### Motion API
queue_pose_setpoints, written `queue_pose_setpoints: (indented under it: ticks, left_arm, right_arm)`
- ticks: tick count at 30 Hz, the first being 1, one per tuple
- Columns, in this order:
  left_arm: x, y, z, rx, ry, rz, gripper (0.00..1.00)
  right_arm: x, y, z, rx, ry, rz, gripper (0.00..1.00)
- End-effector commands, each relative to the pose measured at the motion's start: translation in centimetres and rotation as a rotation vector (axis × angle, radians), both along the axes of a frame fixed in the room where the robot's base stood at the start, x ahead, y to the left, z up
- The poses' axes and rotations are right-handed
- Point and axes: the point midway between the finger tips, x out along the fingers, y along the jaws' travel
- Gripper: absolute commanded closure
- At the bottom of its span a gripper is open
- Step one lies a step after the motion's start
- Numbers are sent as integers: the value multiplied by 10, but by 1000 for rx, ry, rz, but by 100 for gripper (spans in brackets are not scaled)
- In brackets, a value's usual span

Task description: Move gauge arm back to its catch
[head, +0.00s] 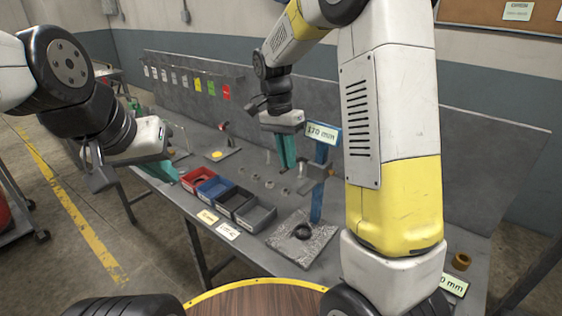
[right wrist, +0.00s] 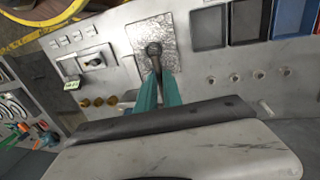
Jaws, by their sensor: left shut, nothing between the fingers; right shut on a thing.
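A blue gauge post (head: 317,195) with a "170 mm" sign (head: 322,133) stands at a metal plate (head: 285,246) on the bench. A dark block sits partway up the post. My right gripper (head: 289,166) is above the bench just left of the post, with its teal fingers pointing down. In the right wrist view its fingers (right wrist: 157,82) are shut on a dark bar (right wrist: 155,62), apparently the gauge arm; the grip itself is mostly hidden. A dark ring (head: 303,232) lies at the plate. My left gripper (head: 166,172) is shut and empty at the bench's left front. I cannot make out the catch.
Red, blue and dark bins (head: 254,220) line the bench's front, left of the plate. Several small round fittings stand behind them. A panel with coloured tags (head: 198,85) runs along the back. A brass-coloured ring (head: 461,261) sits at the right.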

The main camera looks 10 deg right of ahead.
Motion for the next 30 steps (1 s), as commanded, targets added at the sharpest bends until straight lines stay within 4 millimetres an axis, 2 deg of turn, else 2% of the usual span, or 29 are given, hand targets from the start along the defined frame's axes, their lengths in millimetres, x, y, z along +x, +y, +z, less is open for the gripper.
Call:
queue_pose_setpoints:
  ticks: [11, 16, 17, 26, 30]
  left_arm:
    - [0, 0, 0, 0, 0, 0, 100]
    - [0, 0, 0, 0, 0, 0, 100]
    - [0, 0, 0, 0, 0, 0, 100]
    - [0, 0, 0, 0, 0, 0, 100]
    - [0, 0, 0, 0, 0, 0, 100]
  right_arm:
    - [0, 0, 5, 0, 0, 0, 100]
    - [0, 0, 4, -1, 1, 0, 71]
    - [0, 0, 4, -1, 1, 0, 67]
    - [0, 0, 5, 0, 0, 0, 67]
    - [3, 2, 17, 1, -2, -1, 67]
